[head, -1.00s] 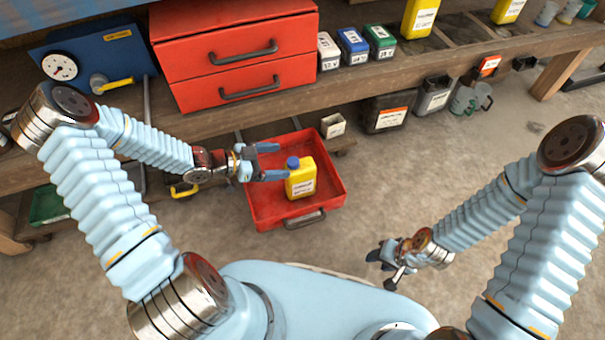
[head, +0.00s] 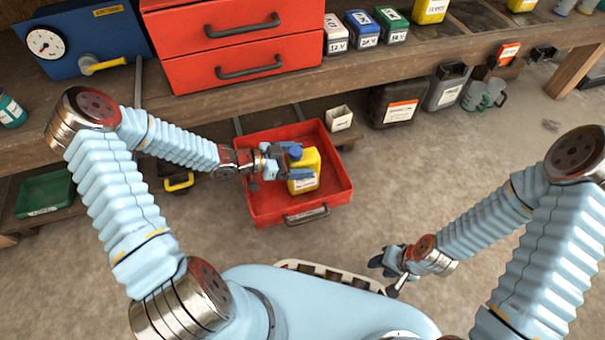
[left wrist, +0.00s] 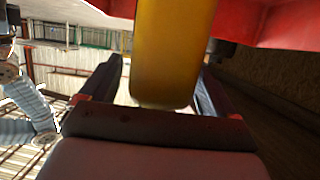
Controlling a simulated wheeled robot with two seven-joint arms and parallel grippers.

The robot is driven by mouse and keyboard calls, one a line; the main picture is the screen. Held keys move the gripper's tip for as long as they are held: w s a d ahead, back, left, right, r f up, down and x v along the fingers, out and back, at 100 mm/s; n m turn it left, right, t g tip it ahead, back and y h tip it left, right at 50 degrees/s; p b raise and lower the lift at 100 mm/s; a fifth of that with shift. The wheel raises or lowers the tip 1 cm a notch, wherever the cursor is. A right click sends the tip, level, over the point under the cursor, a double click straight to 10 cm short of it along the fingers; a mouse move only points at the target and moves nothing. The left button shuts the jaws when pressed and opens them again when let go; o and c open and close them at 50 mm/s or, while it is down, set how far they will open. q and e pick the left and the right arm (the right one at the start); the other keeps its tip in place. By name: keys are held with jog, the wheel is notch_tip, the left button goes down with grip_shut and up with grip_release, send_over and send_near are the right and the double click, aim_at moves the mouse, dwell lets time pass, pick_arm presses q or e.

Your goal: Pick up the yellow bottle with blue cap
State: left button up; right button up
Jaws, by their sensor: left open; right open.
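The yellow bottle (head: 303,178) with a blue cap (head: 295,153) stands upright in the red drawer tray (head: 338,190) below the bench. My left gripper (head: 291,162) is at the bottle, just below the cap, with its fingers open on either side of the yellow body. In the left wrist view the yellow bottle (left wrist: 172,50) fills the space between the two open fingers (left wrist: 158,90); contact with either finger cannot be made out. My right gripper (head: 388,268) is open and empty above the floor at the lower right, away from the bottle.
A red drawer cabinet (head: 220,45) stands on the wooden bench (head: 300,85) above the tray. A white box (head: 340,118) sits behind the tray's right corner. Dark canisters (head: 397,98) stand under the bench at the right. The floor in front is clear.

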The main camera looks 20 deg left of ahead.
pick_arm(q)
jog(key=shift+x, duration=0.75)
grip_shut()
jog(key=shift+r, duration=0.1)
